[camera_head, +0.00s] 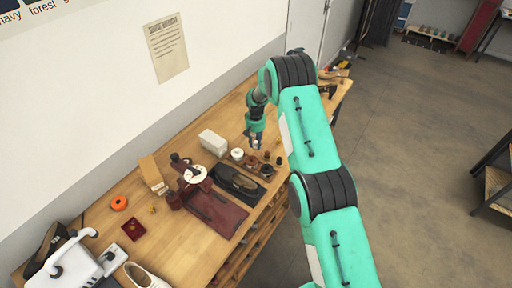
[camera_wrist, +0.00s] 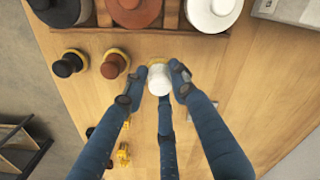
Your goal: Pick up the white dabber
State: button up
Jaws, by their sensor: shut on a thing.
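The white dabber (camera_wrist: 159,80) is a small white knob with a tan base edge, in the wrist view between the blue fingers of my gripper (camera_wrist: 158,78). My gripper is shut on it. I cannot tell whether its base still touches the wooden tabletop (camera_wrist: 240,100). In the head view my gripper (camera_head: 254,140) is low over the table, near the small jars; the white dabber cannot be made out there.
A brown dabber (camera_wrist: 114,66) and a black dabber (camera_wrist: 68,64) stand to the left. Black, brown (camera_wrist: 134,10) and white (camera_wrist: 212,12) jars sit in a wooden holder just beyond. Small yellow pieces (camera_wrist: 124,155) lie nearby. A white box (camera_head: 213,142) stands left of my gripper.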

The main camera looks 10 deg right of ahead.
aim_at(256, 142)
jog(key=shift+r+b, duration=0.4)
jog(key=shift+r, duration=2.75)
